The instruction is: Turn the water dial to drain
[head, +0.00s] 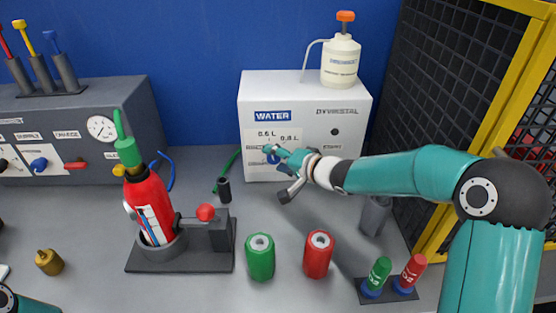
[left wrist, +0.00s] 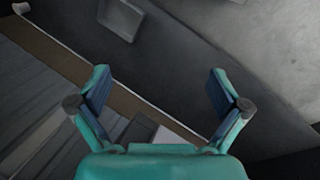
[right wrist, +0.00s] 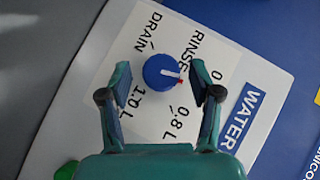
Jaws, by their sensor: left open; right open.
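The white water box (head: 355,99) stands at the back, with a dial panel labelled WATER on its front. The blue water dial (right wrist: 163,72) shows in the right wrist view, with a white pointer and red tip. The pointer aims right and slightly down, toward a partly hidden label starting with 0, away from the DRAIN label (right wrist: 150,32). My right gripper (right wrist: 160,66) is open, its fingertips on either side of the dial with gaps; contact is not visible. In the head view the right gripper (head: 275,174) partly covers the panel. My left gripper (left wrist: 160,82) is open and empty.
A white pump bottle (head: 341,62) stands on the box. A red extinguisher (head: 150,205) sits in a stand at left. Green (head: 260,258) and red (head: 318,255) cylinders stand in front. A yellow-framed mesh fence (head: 455,150) bounds the right.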

